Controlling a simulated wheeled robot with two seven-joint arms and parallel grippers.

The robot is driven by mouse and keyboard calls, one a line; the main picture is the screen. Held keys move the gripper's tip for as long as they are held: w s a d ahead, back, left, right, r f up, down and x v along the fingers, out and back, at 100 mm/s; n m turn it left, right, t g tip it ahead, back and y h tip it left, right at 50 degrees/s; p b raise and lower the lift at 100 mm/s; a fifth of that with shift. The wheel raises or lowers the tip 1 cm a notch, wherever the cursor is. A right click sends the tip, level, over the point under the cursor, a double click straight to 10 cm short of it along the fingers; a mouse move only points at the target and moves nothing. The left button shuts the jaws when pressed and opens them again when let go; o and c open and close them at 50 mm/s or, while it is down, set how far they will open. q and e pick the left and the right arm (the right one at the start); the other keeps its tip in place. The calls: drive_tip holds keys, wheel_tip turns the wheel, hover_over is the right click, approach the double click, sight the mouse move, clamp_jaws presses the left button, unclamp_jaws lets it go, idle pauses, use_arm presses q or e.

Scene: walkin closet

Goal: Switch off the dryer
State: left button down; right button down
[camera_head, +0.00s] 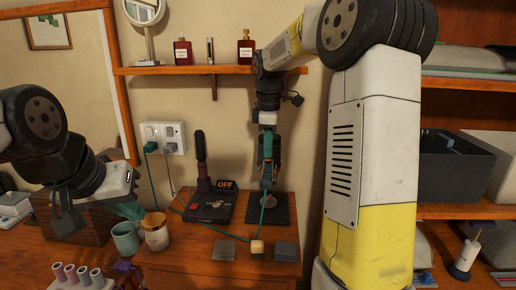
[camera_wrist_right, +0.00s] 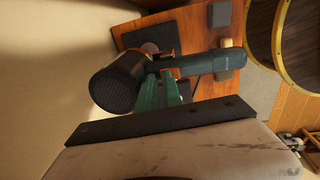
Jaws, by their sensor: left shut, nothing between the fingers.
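The dryer (camera_wrist_right: 120,82) fills the middle of the right wrist view, with a dark round grille and a teal handle (camera_wrist_right: 205,63). In the head view the dryer (camera_head: 267,178) is small and partly hidden by my right gripper, above a black stand base (camera_head: 281,212). My right gripper (camera_wrist_right: 160,85) has its green fingers at the dryer's body; the dryer hides their tips, so I cannot tell whether they grip it. The dryer's switch cannot be made out. My left gripper (camera_head: 130,210) is shut and empty, above the left of the counter near a teal mug.
A black device (camera_head: 208,206) with an OFF sign (camera_head: 225,184) and an upright brush (camera_head: 201,155) stands left of the dryer. Cords run from the wall outlet (camera_head: 163,138).

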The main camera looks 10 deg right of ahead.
drive_tip(key=shift+s+d+f, duration=0.1)
drive_tip(key=shift+s+f, duration=0.15)
drive_tip(key=shift+f, duration=0.35)
drive_tip(key=shift+s+a, duration=0.2)
drive_tip(key=shift+s, duration=0.3)
wheel_tip(320, 180, up, 9)
drive_tip(key=shift+s+a, duration=0.15)
drive_tip(key=shift+s, duration=0.1)
